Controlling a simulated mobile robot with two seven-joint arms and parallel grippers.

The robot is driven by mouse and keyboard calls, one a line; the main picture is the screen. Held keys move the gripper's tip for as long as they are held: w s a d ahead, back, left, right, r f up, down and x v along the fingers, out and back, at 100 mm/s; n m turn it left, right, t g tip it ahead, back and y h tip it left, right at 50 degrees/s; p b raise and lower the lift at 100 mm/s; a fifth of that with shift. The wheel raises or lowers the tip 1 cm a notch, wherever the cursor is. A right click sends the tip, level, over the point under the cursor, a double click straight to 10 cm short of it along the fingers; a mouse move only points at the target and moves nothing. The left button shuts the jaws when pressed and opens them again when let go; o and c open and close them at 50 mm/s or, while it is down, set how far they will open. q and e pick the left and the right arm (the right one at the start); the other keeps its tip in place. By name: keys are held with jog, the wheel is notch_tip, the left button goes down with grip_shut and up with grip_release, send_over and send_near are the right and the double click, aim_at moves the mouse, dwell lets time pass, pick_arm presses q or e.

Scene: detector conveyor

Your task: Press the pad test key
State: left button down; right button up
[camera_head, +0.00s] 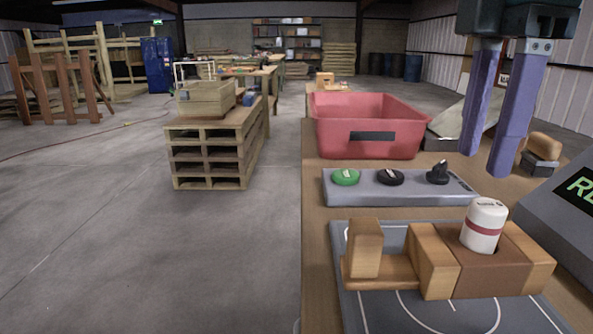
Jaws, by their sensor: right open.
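A grey control strip (458,187) lies across the bench and carries a green round key (345,177), a black round key (390,177) and a black knob (438,174). White marks show on the green and black keys, but they are too small to read, so I cannot tell which is the pad test key. My right gripper (486,163) hangs at the upper right with its two purple fingers apart and nothing between them. In the picture its tips are above and right of the knob. My left gripper is not in view.
A dark pad (415,318) with white lines bears wooden blocks (433,262) and a white cylinder with a red band (483,226). A red bin (370,137) stands behind the strip. A grey display (565,215) is at right, near a wooden-topped block (544,147).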

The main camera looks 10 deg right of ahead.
grip_shut()
dwell(1.1)
